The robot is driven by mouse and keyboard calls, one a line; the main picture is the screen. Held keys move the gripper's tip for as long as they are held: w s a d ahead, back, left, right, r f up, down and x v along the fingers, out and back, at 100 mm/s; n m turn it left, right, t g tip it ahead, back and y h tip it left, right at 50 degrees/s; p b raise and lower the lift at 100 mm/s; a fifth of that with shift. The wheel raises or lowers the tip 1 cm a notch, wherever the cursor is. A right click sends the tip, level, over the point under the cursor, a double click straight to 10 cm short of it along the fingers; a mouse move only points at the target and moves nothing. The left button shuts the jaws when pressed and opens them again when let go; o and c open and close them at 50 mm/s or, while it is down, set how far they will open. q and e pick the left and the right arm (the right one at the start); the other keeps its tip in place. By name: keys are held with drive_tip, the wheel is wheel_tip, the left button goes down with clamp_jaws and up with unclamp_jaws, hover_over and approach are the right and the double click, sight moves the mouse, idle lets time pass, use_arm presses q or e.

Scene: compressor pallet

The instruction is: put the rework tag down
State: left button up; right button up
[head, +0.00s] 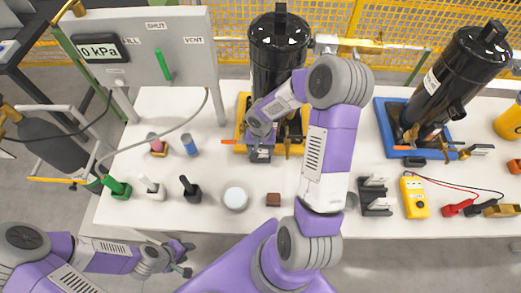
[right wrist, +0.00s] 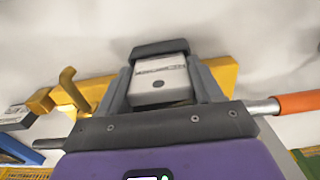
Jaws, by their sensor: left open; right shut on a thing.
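My right gripper (head: 262,153) is low at the front edge of the yellow pallet (head: 240,130) under the left black compressor (head: 278,45). In the right wrist view its fingers are shut on the rework tag (right wrist: 158,82), a small white block with a printed line and a dark round spot. A dark grey piece lies across the tag's far end. In the head view the tag is hidden or too small to make out. Whether it touches anything below cannot be told. My left gripper (head: 183,259) is open and empty, off the table's front edge at lower left.
A gauge panel (head: 150,50) stands back left.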

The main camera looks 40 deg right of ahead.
drive_tip(key=o, duration=0.8)
drive_tip(key=shift+f, duration=0.1)
wheel_tip(320, 180, up, 11)
drive_tip(key=p, duration=0.3)
drive_tip(key=shift+r, duration=0.7)
